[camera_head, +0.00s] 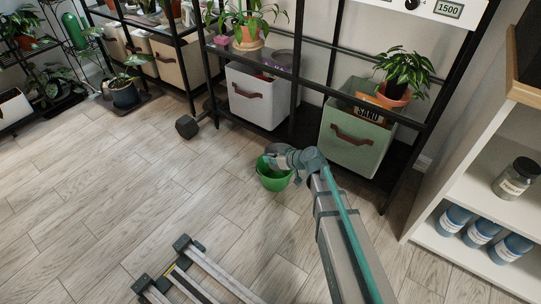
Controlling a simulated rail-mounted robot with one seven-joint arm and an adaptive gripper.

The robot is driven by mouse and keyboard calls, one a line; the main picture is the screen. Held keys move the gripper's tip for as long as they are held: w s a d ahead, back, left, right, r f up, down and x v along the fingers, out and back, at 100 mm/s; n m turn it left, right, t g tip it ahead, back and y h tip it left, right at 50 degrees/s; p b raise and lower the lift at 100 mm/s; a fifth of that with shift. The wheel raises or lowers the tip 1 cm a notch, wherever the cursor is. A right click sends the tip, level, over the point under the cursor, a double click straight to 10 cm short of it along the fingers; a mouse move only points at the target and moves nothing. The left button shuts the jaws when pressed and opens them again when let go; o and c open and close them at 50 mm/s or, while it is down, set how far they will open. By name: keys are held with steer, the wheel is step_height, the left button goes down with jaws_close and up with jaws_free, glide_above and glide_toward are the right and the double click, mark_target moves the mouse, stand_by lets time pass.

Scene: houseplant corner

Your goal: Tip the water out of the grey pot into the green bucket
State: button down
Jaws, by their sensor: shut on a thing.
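The green bucket (273,182) stands on the wood floor near the middle of the view, in front of the shelving. My arm reaches up from the bottom right, and my gripper (282,160) is over the bucket's rim. It is shut on a small grey shape that looks like the grey pot (276,148), above the bucket's far side. The pot's tilt and any water in it cannot be made out. My arm's end covers part of the bucket's opening, and its inside is mostly hidden.
Black shelving with plants, a white bin (257,95) and a green bin (352,138) stands behind. A dark dumbbell-like thing (187,127) lies left of the bucket. A white shelf (465,190) with jars stands right. The floor at left is clear.

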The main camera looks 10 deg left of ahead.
steer(key=shift+w+a+r+m+g+h+p, duration=0.15)
steer(key=shift+r+g+h+p, duration=0.25)
steer(key=shift+p, duration=1.95)
steer(key=shift+d+r+m+g+h+p, duration=0.15)
steer(key=shift+g+p, duration=0.35)
steer(key=shift+p, duration=1.8)
steer(key=shift+w+a+r+p, duration=0.15)
steer(key=shift+r+p, duration=0.1)
steer(key=shift+p, duration=0.75)
steer(key=shift+w+r+g+p, duration=0.1)
steer(key=shift+g+p, duration=0.3)
steer(key=shift+p, duration=0.25)
steer(key=g+p, duration=0.1)
steer(key=p, duration=0.2)
steer(key=w+r+m+h+p, duration=0.1)
steer(key=p, duration=0.2)
steer(key=shift+a+r+g+p, duration=0.2)
steer(key=shift+r+g+p, duration=0.05)
steer(key=shift+g+p, duration=0.15)
steer(key=shift+w+a+r+m+g+h+p, duration=0.15)
steer(key=shift+w+r+m+g+h+p, duration=0.35)
steer(key=shift+p, duration=1.35)
steer(key=shift+w+a+r+n+g+p, duration=0.1)
steer(key=shift+w+r+g+p, duration=0.25)
steer(key=shift+g+p, duration=1)
steer(key=shift+w+a+r+m+g+h+p, duration=0.15)
steer(key=shift+w+r+m+h+p, duration=0.2)
steer(key=shift+p, duration=1.95)
